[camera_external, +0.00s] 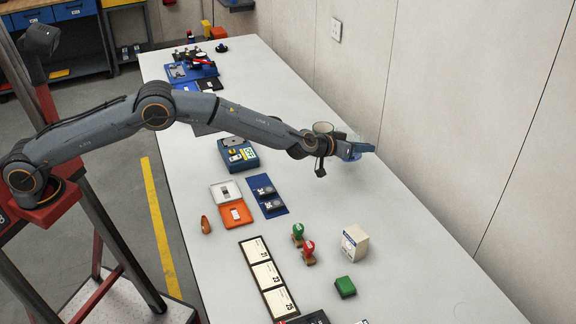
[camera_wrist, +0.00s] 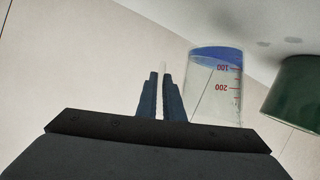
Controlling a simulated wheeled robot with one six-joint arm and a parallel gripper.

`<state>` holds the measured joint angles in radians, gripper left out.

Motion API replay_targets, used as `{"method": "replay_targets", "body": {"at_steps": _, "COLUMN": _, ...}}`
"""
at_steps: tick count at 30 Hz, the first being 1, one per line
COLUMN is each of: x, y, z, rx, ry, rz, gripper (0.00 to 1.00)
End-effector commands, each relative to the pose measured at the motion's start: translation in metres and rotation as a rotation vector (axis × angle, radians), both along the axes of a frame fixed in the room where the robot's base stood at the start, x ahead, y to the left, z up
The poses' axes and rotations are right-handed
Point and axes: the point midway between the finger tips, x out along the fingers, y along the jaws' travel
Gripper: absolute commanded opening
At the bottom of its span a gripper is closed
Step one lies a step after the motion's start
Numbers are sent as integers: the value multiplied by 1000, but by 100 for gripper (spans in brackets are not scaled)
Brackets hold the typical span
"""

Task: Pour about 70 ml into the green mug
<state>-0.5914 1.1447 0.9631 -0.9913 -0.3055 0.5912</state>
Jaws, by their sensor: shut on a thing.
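A clear beaker (camera_wrist: 216,92) with red marks holds blue liquid. The wrist view shows it upside down, with the liquid at the picture's top near the 100 mark. My gripper (camera_wrist: 161,85) is shut on a thin pale strip beside the beaker, seemingly its handle. In the external view my gripper (camera_external: 352,150) is at the far side of the bench, with the beaker (camera_external: 354,137) behind it. The green mug (camera_wrist: 297,88) is right of the beaker in the wrist view, apart from it and partly cut off. A pale-rimmed cup (camera_external: 322,128), likely this mug, shows behind my wrist.
The white bench (camera_external: 410,285) runs along a panelled wall (camera_external: 470,110). Nearer the camera are stamps (camera_external: 298,232), a small box (camera_external: 355,242), a green block (camera_external: 345,287) and label cards (camera_external: 266,275). A blue device (camera_external: 238,155) sits left of my wrist.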

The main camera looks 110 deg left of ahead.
Motion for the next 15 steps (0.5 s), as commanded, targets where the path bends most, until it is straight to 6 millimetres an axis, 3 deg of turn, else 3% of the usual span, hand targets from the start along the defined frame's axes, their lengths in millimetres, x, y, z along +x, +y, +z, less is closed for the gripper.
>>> {"method": "replay_targets", "body": {"at_steps": 15, "x": 14, "y": -7, "z": -27, "rx": 96, "ry": 160, "rz": 1, "gripper": 0}}
